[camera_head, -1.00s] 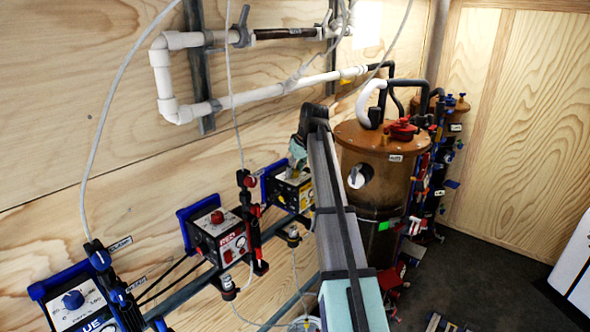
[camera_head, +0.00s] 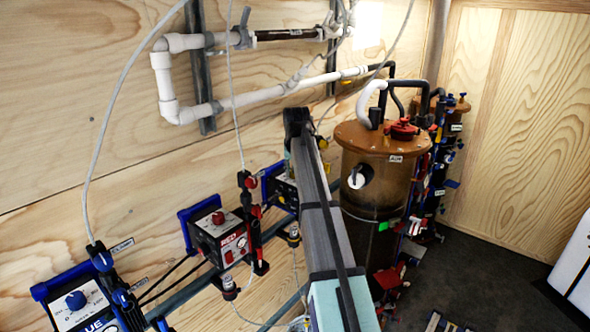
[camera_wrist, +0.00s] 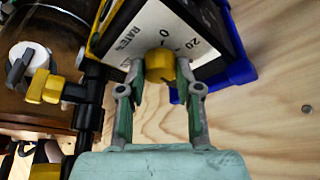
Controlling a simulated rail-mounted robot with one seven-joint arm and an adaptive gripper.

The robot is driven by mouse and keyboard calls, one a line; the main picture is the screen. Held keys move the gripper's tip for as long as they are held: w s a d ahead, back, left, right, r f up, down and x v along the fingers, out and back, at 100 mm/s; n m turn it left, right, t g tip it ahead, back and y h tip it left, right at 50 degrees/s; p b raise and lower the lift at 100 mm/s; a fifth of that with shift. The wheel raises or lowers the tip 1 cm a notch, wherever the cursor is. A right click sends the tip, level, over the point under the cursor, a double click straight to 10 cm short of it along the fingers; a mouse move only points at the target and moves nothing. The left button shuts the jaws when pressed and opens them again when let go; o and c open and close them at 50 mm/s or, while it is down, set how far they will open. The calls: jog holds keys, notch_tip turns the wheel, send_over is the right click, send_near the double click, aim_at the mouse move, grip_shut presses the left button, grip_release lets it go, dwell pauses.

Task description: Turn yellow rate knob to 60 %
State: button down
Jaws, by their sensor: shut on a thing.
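The yellow rate knob (camera_wrist: 159,65) sits on a white dial face (camera_wrist: 150,38) marked RATE %, with 0 and 20 readable in the wrist view. My gripper (camera_wrist: 160,73) is shut on the knob, one finger on each side. The knob's pointer and the rest of the scale cannot be made out. In the head view, my arm covers the knob and my gripper. Only part of the dial's box (camera_head: 285,190) shows there, in its blue frame (camera_head: 268,178).
A red box (camera_head: 222,238) and a blue-framed box (camera_head: 80,305) are along the wall to the left. A brown tank (camera_head: 375,185) stands just right of my arm. A yellow valve (camera_wrist: 45,86) and dark fitting are left of the knob in the wrist view.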

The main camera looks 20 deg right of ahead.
jog(key=shift+m+h, duration=0.5)
jog(key=shift+m, duration=0.7)
jog(key=shift+g, duration=0.3)
jog(key=c, duration=0.8)
grip_release()
jog(key=v, duration=1.2)
